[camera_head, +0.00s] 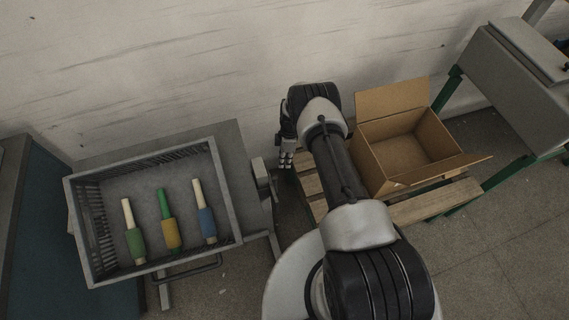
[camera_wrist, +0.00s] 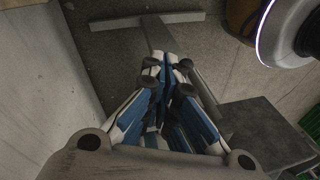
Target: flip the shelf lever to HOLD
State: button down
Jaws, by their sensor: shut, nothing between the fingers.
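In the wrist view I cannot make out a lever.
A grey crate (camera_head: 73,228) on the left holds a green, a yellow and a blue bobbin. An open cardboard box (camera_head: 384,175) stands on a wooden pallet (camera_head: 440,200) to the right. The wall is close behind my gripper. A green-legged table (camera_head: 510,80) stands far right.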

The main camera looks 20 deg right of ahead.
aim_at(276, 186)
jog(key=s+a+f+b, duration=0.1)
jog(key=s+a+f, duration=0.2)
jog(key=f, duration=0.4)
jog(key=shift+s+f, duration=0.4)
jog(key=shift+s, duration=0.4)
jog(key=shift+s, duration=0.1)
jog(key=shift+s, duration=0.25)
